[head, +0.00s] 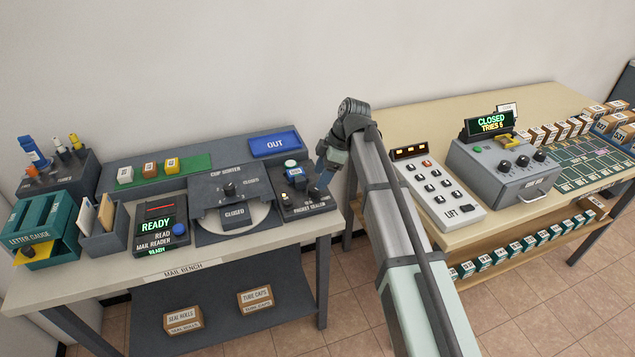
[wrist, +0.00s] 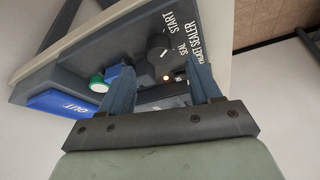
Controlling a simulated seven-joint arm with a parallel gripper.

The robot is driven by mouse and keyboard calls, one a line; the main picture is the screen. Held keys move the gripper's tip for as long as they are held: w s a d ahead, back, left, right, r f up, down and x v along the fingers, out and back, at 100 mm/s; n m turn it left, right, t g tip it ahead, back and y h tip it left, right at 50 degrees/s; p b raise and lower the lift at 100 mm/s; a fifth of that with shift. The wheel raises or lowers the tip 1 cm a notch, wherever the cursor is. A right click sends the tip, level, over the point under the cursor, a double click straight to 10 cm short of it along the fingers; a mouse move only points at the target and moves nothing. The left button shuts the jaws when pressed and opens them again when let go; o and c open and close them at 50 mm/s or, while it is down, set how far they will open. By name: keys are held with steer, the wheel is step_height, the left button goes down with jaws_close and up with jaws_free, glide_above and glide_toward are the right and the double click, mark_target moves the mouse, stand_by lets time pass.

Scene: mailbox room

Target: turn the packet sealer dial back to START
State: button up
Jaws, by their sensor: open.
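The packet sealer (head: 311,207) is a dark unit at the right end of the mail bench. Its dial (wrist: 158,48) is a dark round knob in the wrist view, beside the white START and SEAL labels. A small white mark shows on the knob, but I cannot tell exactly which label it points at. My gripper (wrist: 161,76) is open, with its blue-grey fingers spread to either side below the dial in the picture and nothing seen between them gripped. In the head view my gripper (head: 324,172) hangs over the sealer's right side, partly hiding it.
A gap separates the bench from the tan table (head: 415,130).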

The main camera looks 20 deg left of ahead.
steer(key=v, duration=0.9)
steer(key=shift+r, duration=0.1)
steer(key=m+t+h, duration=0.2)
steer(key=m+h, duration=0.2)
steer(key=m, duration=0.9)
glide_above(314, 188)
steer(key=shift+m, duration=0.3)
step_height(314, 188, down, 13)
stand_by(0.6)
